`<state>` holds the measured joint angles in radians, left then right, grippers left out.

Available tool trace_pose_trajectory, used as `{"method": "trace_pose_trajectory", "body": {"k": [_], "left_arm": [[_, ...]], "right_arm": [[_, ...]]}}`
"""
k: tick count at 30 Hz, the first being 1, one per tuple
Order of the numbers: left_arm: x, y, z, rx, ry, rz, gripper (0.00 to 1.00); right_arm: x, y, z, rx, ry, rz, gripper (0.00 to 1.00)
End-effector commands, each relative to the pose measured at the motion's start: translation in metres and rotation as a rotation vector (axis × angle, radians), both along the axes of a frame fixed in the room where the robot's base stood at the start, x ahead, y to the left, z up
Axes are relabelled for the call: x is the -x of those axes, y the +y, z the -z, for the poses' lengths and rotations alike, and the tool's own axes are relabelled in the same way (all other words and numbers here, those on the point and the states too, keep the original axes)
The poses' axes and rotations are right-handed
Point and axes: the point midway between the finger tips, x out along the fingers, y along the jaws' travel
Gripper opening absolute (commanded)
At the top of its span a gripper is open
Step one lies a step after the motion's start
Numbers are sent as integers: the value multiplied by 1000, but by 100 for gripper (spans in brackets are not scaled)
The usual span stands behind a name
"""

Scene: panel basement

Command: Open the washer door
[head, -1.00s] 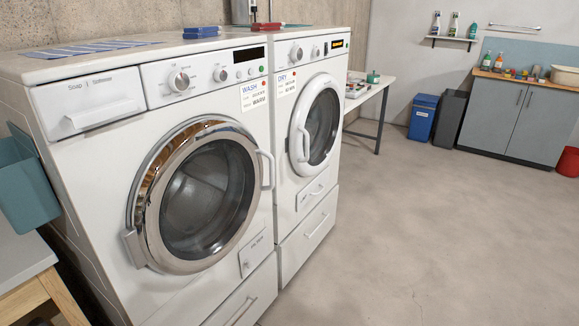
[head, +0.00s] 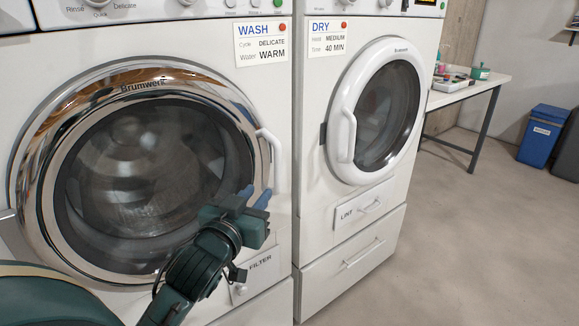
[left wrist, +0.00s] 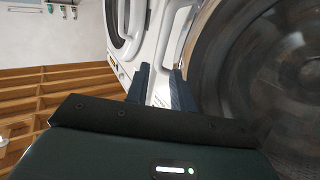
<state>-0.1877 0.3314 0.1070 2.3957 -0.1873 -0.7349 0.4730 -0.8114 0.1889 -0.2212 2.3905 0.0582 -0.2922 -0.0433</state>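The washer door (head: 140,165) is a round dark glass window in a chrome ring, and it is closed. Its white vertical handle (head: 276,160) stands at the ring's right side. My left gripper (head: 256,192) is just left of the handle's lower part, in front of the ring. Its two dark blue fingers are apart, and in the left wrist view the gripper (left wrist: 159,74) is open, pointing towards the white handle (left wrist: 170,38). I cannot tell whether a finger touches the handle. The door glass (left wrist: 265,70) fills the right of that view. My right gripper is not in view.
The dryer (head: 303,215) stands right of the washer, its round door (head: 385,110) closed. A filter flap (head: 258,272) is below the washer handle. A table (head: 470,90) and a blue bin (head: 541,137) stand farther back. The floor at the right is clear.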

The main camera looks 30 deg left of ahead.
Motion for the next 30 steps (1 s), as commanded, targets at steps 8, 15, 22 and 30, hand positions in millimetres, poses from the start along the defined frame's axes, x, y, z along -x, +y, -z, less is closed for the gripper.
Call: {"method": "trace_pose_trajectory", "body": {"k": [8, 15, 22, 30], "left_arm": [[-21, 8, -6, 1, -22, -12, 24], [-72, 18, -5, 2, -20, -12, 24], [-111, 26, -4, 2, -18, -12, 24], [-128, 29, -4, 2, -16, -12, 24]], "right_arm": [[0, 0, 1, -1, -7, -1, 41], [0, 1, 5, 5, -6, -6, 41], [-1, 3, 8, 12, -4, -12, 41], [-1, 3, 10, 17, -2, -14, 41]]}}
